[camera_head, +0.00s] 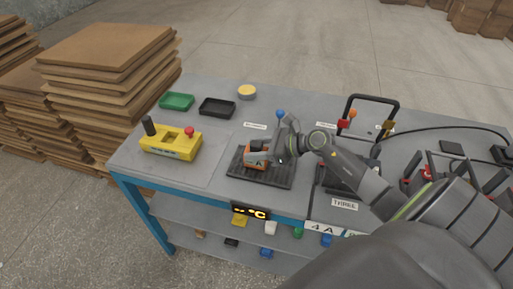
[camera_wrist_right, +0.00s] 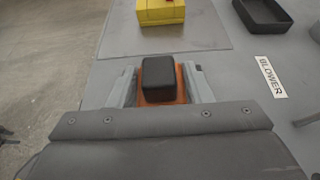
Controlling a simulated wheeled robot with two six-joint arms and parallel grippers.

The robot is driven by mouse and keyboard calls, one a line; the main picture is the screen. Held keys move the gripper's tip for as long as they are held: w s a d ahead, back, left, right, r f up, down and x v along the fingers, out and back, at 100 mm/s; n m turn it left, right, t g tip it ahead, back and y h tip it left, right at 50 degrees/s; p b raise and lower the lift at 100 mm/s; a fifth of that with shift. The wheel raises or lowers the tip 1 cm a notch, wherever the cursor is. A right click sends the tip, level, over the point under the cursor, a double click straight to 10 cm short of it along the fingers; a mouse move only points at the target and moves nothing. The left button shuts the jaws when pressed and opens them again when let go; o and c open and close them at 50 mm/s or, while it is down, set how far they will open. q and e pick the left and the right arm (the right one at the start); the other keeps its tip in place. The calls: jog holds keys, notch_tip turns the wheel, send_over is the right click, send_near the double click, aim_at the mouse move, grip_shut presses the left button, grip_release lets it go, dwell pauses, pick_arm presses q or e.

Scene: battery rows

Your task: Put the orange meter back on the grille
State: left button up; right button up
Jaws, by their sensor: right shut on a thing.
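The orange meter (camera_head: 256,154), with a black block-shaped end, is over the dark ribbed grille (camera_head: 270,183) on the grey table. It sits at or just above the grille's surface; I cannot tell whether it touches. My right gripper (camera_head: 268,152) is shut on the meter from its right side. In the right wrist view the gripper (camera_wrist_right: 160,88) has one finger on each side of the orange meter (camera_wrist_right: 181,90), and the black end faces the camera. The grille is hidden in that view. My left gripper is not in view.
A yellow box (camera_head: 171,143) with a red button stands left of the grille. Green (camera_head: 177,101) and black (camera_head: 217,107) trays and a yellow-topped round tin (camera_head: 247,91) lie behind. A blue-knobbed lever (camera_head: 280,115) stands close behind my gripper. A black-framed device (camera_head: 372,110) is to the right.

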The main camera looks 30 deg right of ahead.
jog(key=o, duration=1.2)
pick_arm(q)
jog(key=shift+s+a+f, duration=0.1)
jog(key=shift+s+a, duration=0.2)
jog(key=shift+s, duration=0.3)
pick_arm(e)
jog(key=shift+r, duration=0.15)
jog(key=shift+s+d, duration=0.25)
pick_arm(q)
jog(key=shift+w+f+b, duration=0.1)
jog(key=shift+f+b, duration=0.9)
pick_arm(e)
jog(key=v, duration=1.1)
jog(key=shift+s, duration=0.2)
jog(key=shift+r, duration=0.15)
